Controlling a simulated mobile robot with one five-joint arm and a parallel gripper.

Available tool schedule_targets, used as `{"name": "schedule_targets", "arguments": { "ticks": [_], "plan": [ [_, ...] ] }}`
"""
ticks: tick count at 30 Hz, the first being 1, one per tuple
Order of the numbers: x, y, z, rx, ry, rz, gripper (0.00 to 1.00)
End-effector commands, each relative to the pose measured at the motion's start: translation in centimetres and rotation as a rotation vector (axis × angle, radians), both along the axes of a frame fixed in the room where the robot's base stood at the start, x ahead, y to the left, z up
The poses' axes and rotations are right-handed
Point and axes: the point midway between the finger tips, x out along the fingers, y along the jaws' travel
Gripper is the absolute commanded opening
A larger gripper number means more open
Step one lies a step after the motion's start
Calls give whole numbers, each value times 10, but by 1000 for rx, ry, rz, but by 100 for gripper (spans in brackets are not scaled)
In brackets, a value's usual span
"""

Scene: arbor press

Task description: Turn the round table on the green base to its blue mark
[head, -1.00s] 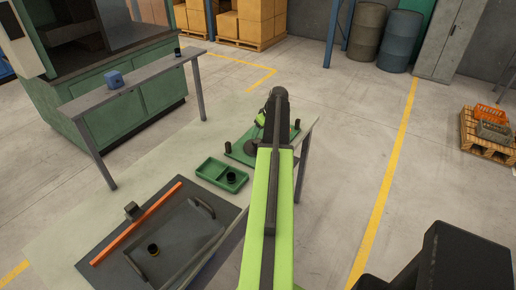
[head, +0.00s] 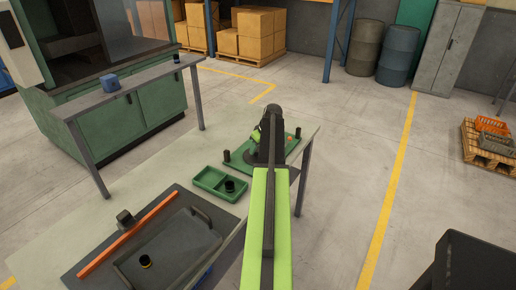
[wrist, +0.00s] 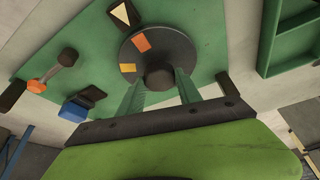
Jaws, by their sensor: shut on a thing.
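The green base (wrist: 215,40) lies flat on the worktable and fills much of the wrist view. My gripper (wrist: 158,78) is shut on the knob, one green finger on each side. A dark pointer with a pale triangle (wrist: 121,13) stands just beyond the disc's rim. A block with a blue face (wrist: 74,110) sits left of the disc. In the head view my arm hides much of the base (head: 238,164).
A green two-part bin (head: 207,181) holding a dark cylinder stands beside the base. A grey tray (head: 180,245) and an orange bar (head: 130,240) lie nearer on the worktable. Dark posts (head: 227,156) stand at the base's edges.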

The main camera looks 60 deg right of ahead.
Motion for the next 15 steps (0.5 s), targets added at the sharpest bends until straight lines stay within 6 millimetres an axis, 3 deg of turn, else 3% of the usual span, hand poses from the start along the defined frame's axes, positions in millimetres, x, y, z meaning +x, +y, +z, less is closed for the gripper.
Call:
{"name": "schedule_targets", "arguments": {
  "ticks": [3, 4, 15],
  "plan": [
    [0, 0, 0, 0, 0, 0, 0],
    [0, -7, 0, -1, 0, -1, 0],
    [0, 0, 0, -4, -1, -87, 0]
  ]
}}
